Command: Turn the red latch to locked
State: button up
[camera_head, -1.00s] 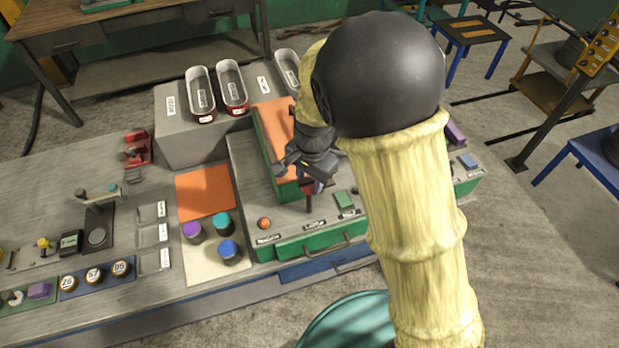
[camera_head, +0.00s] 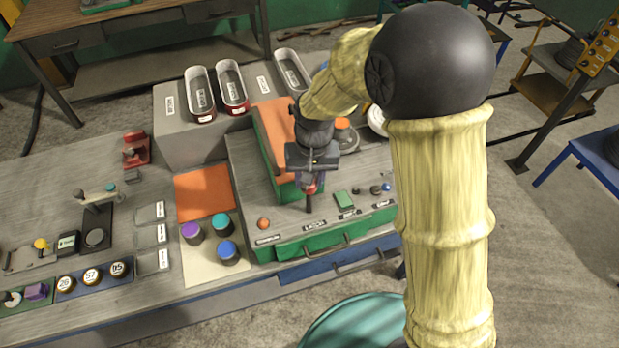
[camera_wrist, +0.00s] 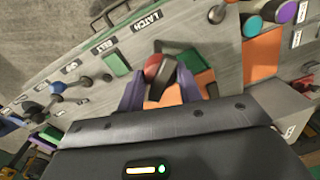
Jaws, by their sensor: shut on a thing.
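The red latch (camera_wrist: 153,66) shows in the wrist view as a rounded red end on a dark lever, between my two purple fingers. My gripper (camera_wrist: 158,86) is shut on it. In the head view my gripper (camera_head: 311,184) points down at the front part of the grey console, beside an orange-topped green block. A little red of the latch (camera_head: 311,189) shows there between the fingers. The label "LATCH" (camera_wrist: 147,22) is on the panel close by. The fingers hide much of the latch, and I cannot read a locked mark.
Near the latch are an orange knob (camera_head: 264,223), a green block (camera_head: 344,201) and small dark knobs. The orange-topped green block (camera_head: 275,150) stands close behind my gripper. Purple, teal and blue cylinders stand left on a pale mat (camera_head: 204,265). Oval bins (camera_head: 201,94) stand behind.

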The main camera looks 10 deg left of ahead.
jog(key=n, duration=0.4)
jog(key=shift+n, duration=0.3)
jog(key=n, duration=0.4)
jog(key=shift+a+r+n+p, duration=0.1)
jog(key=shift+n+p, duration=0.2)
jog(key=shift+p, duration=0.1)
jog(key=o, duration=1)
notch_tip(320, 180, up, 17)
jog(key=b, duration=0.2)
jog(key=shift+w+d+r+b, duration=0.2)
jog(key=shift+w+b, duration=0.1)
jog(key=shift+w, duration=0.15)
jog(key=shift+f, duration=0.1)
